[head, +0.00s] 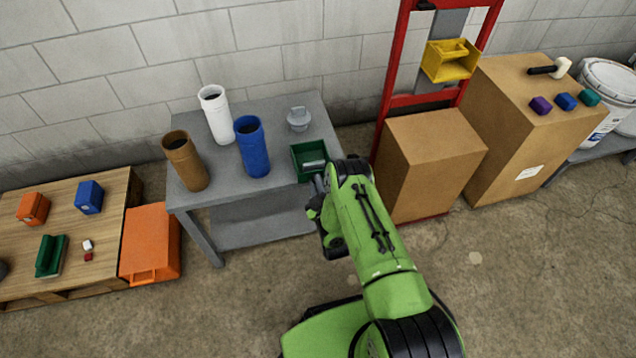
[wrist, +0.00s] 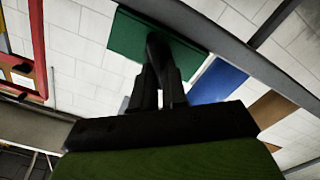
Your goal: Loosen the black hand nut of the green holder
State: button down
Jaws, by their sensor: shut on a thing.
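The green holder (head: 303,150) sits at the right front edge of the grey table, with a light grey piece inside it. In the wrist view the holder (wrist: 133,36) fills the upper middle. The black hand nut (wrist: 157,46) stands out from it toward my wrist. My gripper (wrist: 159,72) is shut on the black hand nut, with one finger on each side of it. In the head view my gripper (head: 319,184) is at the holder's near side, and my arm hides the nut and part of the holder.
The grey table (head: 285,112) also bears a white tube (head: 216,115), a blue tube (head: 252,147), a brown tube (head: 185,162) and a grey lidded piece (head: 298,119). A red frame (head: 390,75) and a cardboard box (head: 430,160) stand close on the right. Floor in front is clear.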

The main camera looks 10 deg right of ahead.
jog(key=n+p, duration=0.1)
jog(key=n, duration=0.2)
jog(key=n+p, duration=0.1)
jog(key=n, duration=0.3)
jog(key=f+n+p, duration=0.1)
jog(key=n, duration=0.2)
jog(key=shift+a, duration=0.35)
jog(key=shift+f+n+p, duration=0.1)
jog(key=shift+n+p, duration=0.2)
jog(key=shift+n, duration=0.1)
jog(key=c, duration=1.2)
grip_release()
jog(key=shift+o, duration=0.2)
